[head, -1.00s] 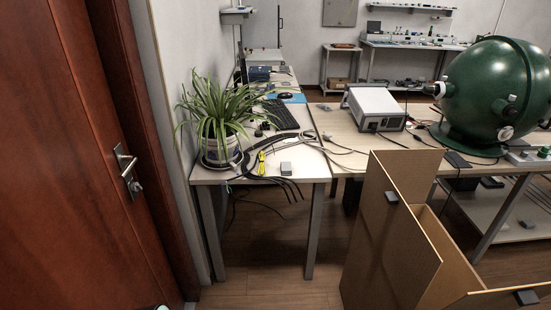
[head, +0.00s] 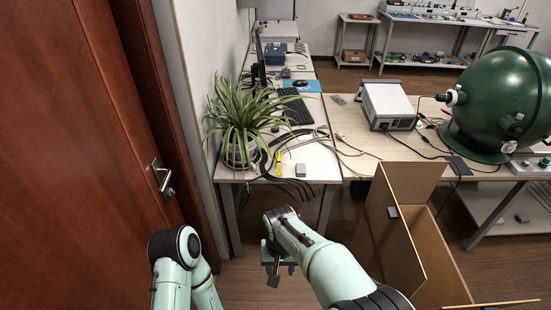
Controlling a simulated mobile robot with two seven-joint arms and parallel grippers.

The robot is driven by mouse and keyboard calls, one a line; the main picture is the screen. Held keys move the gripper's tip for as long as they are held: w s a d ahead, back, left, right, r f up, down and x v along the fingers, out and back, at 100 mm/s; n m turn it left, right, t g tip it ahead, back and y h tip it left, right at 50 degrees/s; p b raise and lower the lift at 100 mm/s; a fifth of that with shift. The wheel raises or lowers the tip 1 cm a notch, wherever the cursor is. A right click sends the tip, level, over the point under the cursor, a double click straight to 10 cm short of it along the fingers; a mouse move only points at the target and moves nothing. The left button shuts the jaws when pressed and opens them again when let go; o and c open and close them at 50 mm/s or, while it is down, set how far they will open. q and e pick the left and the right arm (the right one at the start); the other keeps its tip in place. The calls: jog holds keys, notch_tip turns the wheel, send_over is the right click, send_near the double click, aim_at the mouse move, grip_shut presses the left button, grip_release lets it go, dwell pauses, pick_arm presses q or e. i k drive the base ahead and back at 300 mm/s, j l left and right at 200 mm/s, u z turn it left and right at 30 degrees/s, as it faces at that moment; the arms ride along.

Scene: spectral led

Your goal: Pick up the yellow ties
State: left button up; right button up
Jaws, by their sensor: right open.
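The yellow ties (head: 278,162) lie near the front edge of the white-topped table (head: 315,160), between the potted plant and a small grey box. Black cables lie close beside them. My right gripper (head: 276,276) is open and empty, hanging in front of the table, below and nearer than the ties and well apart from them. My left arm shows at the bottom left; its gripper is out of view.
A potted plant (head: 240,115) stands left of the ties, and a small grey box (head: 300,170) to their right. An open cardboard box (head: 385,235) stands on the floor at right. A wooden door (head: 90,150) is at left.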

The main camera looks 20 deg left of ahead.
aim_at(278, 161)
jog(key=i+j, duration=0.2)
jog(key=i, duration=0.25)
jog(key=i+j, duration=0.2)
jog(key=i, duration=0.25)
jog(key=i+j, duration=0.2)
jog(key=i, duration=0.25)
jog(key=i+j, duration=0.25)
jog(key=i, duration=0.2)
